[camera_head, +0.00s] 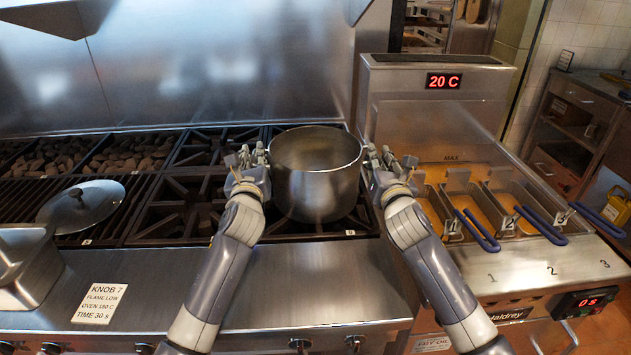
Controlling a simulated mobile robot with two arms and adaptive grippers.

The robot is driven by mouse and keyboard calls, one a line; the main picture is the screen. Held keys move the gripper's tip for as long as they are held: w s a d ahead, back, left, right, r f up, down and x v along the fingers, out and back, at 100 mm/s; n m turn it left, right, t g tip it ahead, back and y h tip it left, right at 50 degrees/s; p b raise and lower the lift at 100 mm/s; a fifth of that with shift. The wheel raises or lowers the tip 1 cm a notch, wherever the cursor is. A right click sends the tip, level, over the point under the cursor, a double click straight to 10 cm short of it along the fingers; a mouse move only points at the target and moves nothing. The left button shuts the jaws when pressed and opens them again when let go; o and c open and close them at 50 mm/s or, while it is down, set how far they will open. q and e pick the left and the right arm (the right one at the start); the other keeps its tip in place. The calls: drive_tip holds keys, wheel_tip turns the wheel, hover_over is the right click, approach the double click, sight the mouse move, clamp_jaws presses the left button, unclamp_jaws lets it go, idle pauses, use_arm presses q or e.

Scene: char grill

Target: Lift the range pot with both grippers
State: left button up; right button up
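The range pot (316,190), a wide, open steel pot, is upright over the burner grates at the right end of the range. Whether its base touches the grate cannot be made out. My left gripper (248,160) is at the pot's left side, just below the rim. My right gripper (388,160) is at the pot's right side at a similar height. The pot's side handles are not clearly visible, hidden around the grippers' fingers. I cannot tell whether either gripper is closed on a handle.
A round lid (82,205) lies on the grill at left, near a steel container (24,270). A fryer (440,110) with several blue-handled baskets (477,230) stands close on the right.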

use_arm(q)
drive_tip(key=shift+w, duration=0.7)
use_arm(e)
drive_tip(key=shift+w+a, duration=0.1)
drive_tip(key=shift+w, duration=0.6)
use_arm(q)
clamp_jaws()
use_arm(e)
clamp_jaws()
use_arm(q)
drive_tip(key=shift+r, duration=0.3)
use_arm(e)
drive_tip(key=shift+r, duration=0.2)
